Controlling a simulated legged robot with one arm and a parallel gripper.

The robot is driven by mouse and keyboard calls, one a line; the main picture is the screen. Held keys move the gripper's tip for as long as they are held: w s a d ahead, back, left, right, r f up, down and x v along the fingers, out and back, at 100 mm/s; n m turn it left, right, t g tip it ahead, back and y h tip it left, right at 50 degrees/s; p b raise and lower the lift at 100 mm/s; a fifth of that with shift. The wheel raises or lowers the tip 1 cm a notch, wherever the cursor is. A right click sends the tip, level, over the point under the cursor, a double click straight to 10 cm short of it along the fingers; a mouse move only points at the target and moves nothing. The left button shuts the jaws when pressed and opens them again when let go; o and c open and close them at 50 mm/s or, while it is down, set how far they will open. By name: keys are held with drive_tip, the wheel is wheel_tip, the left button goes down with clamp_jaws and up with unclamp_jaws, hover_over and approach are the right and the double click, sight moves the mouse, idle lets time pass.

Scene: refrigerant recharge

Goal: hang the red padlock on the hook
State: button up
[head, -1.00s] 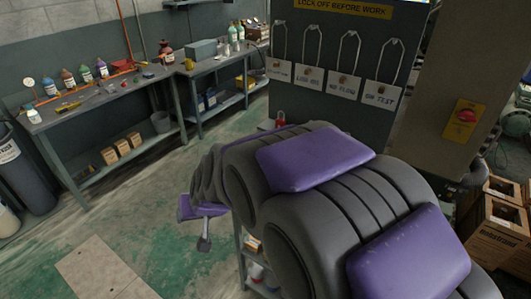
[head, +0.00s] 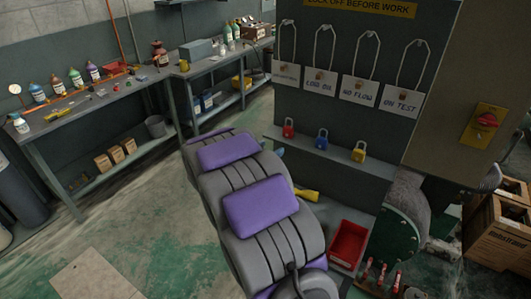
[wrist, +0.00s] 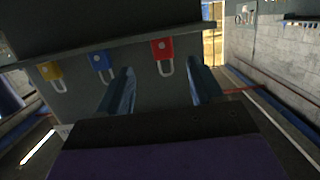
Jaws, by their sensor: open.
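The red padlock (head: 288,128) stands upright on a ledge (head: 340,159) of the grey board, left of a blue padlock (head: 321,139) and a yellow padlock (head: 358,152). Several hooks (head: 371,35) are above, each with a looped white tag on it; which one is meant cannot be told. In the wrist view, which looks upside down, the red padlock (wrist: 163,50) appears beyond and between the fingertips of my gripper (wrist: 162,86). My gripper is open and empty, with its fingers apart from the padlock. In the head view my arm hides most of it.
A red bin (head: 348,245) and a yellow object (head: 307,194) are below the ledge. A red switch on a yellow plate (head: 484,125) is on the right. Workbenches (head: 120,95) with bottles line the left. Boxes (head: 498,235) stand at right.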

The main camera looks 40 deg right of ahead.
sight(287, 131)
drive_tip(key=x, duration=0.3)
drive_tip(key=r+x, duration=0.1)
drive_tip(key=x, duration=0.3)
drive_tip(key=r+p+x, duration=0.1)
drive_tip(key=x, duration=0.2)
drive_tip(key=shift+w+d+r, duration=0.1)
drive_tip(key=shift+w+d, duration=0.2)
drive_tip(key=shift+d, duration=0.1)
drive_tip(key=shift+w+d, duration=0.2)
drive_tip(key=shift+d, duration=0.35)
drive_tip(key=shift+c, duration=0.3)
drive_tip(key=c, duration=0.8)
drive_tip(key=shift+c, duration=0.2)
drive_tip(key=shift+p, duration=0.35)
drive_tip(key=shift+r+p, duration=0.75)
drive_tip(key=shift+p, duration=0.2)
drive_tip(key=shift+a, duration=0.15)
drive_tip(key=f+p+v, duration=0.1)
drive_tip(key=v, duration=0.7)
drive_tip(key=shift+s+a+f, duration=0.15)
drive_tip(key=shift+a+f, duration=0.05)
drive_tip(key=shift+f, duration=0.05)
